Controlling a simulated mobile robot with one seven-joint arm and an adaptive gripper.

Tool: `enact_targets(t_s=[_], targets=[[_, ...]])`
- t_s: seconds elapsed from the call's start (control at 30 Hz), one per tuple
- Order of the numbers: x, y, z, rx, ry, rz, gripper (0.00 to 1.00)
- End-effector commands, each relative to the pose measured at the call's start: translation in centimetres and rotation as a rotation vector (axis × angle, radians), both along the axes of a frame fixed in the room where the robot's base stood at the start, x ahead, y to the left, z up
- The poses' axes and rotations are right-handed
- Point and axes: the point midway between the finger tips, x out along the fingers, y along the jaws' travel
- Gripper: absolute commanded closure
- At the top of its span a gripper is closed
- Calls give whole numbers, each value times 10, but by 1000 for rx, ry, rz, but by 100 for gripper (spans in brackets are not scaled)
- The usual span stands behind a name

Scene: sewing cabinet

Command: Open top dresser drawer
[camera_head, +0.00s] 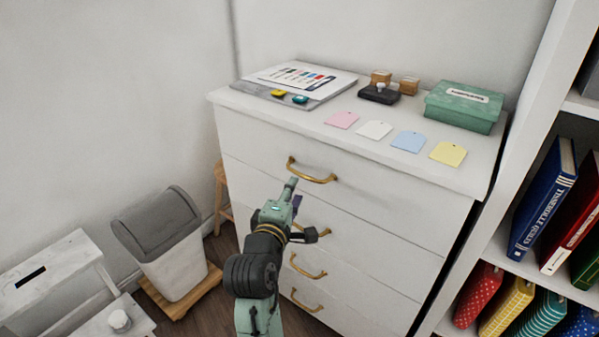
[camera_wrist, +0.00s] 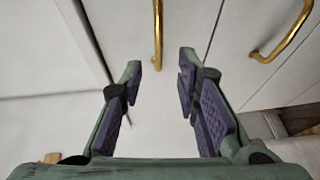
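The white dresser (camera_head: 400,213) has a top drawer (camera_head: 395,197) that looks shut, its front in line with the drawers below. A curved gold handle (camera_head: 312,172) is on its front. My gripper (camera_head: 293,190) is just in front of the dresser, a little below and left of this handle in the head view. In the wrist view, my gripper (camera_wrist: 160,65) is open and empty, with purple finger pads apart. The top handle (camera_wrist: 158,35) runs upright in that view, ahead of the gap between the fingers. I see no contact with it.
The second drawer's handle (camera_wrist: 285,32) is to the right in the wrist view. Colored tags, stampers and a green box (camera_head: 465,105) lie on the dresser top. A bin (camera_head: 165,240) stands left, a bookshelf (camera_head: 530,265) right.

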Motion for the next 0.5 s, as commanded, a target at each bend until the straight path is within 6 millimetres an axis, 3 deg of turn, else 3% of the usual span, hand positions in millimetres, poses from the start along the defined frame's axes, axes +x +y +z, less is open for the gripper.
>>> enact_targets(t_s=[0.3,0.5], targets=[[58,-13,-4,4,-2,2,71],[79,-18,-7,4,-2,3,71]])
